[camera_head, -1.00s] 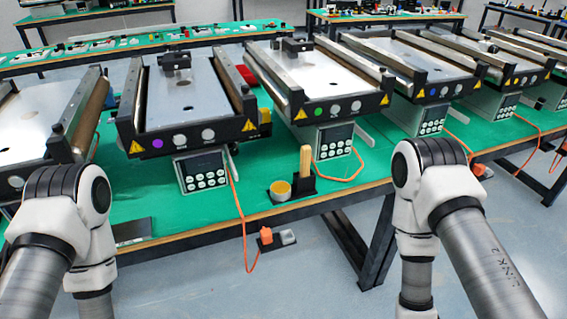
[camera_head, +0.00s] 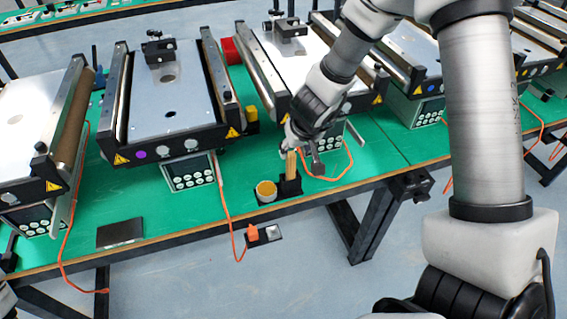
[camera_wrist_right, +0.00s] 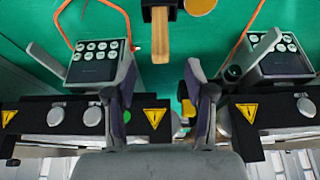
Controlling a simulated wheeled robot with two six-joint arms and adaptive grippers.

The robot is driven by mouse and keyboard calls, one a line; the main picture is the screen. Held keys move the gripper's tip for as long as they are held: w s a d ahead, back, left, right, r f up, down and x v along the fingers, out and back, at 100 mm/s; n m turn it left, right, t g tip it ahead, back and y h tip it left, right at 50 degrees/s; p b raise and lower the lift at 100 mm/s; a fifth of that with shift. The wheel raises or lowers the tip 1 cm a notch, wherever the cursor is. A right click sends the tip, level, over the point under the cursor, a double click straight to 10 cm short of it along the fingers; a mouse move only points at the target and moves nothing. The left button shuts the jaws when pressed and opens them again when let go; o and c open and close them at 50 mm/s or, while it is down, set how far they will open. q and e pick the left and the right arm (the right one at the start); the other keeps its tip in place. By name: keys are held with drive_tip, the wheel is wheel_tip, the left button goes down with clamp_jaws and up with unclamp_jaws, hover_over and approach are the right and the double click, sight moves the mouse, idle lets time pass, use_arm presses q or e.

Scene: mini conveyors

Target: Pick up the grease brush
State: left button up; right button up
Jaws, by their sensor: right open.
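The grease brush (camera_head: 291,166) stands upright in a small black holder (camera_head: 290,186) near the table's front edge. Only its wooden handle shows; the bristle end is hidden in the holder. In the right wrist view the brush handle (camera_wrist_right: 160,38) points toward the gap between my fingers. My right gripper (camera_head: 298,150) is by the handle's upper part in the head view. In the right wrist view my right gripper (camera_wrist_right: 160,82) is open and empty, with the handle just beyond its fingertips. My left gripper is out of view.
A tin of yellow grease (camera_head: 266,190) stands left of the holder. Mini conveyors (camera_head: 172,105) with control boxes (camera_head: 190,172) stand behind. Orange cables (camera_head: 226,200) run over the table edge. A dark flat plate (camera_head: 121,232) lies at the front left. Green table is clear between.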

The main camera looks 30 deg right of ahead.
sight(292, 155)
drive_tip(key=b+x, duration=0.3)
drive_tip(key=x, duration=0.5)
drive_tip(key=shift+w+r, duration=0.1)
drive_tip(key=shift+w, duration=0.05)
drive_tip(key=shift+r, duration=0.1)
drive_tip(key=shift+c, duration=0.3)
clamp_jaws()
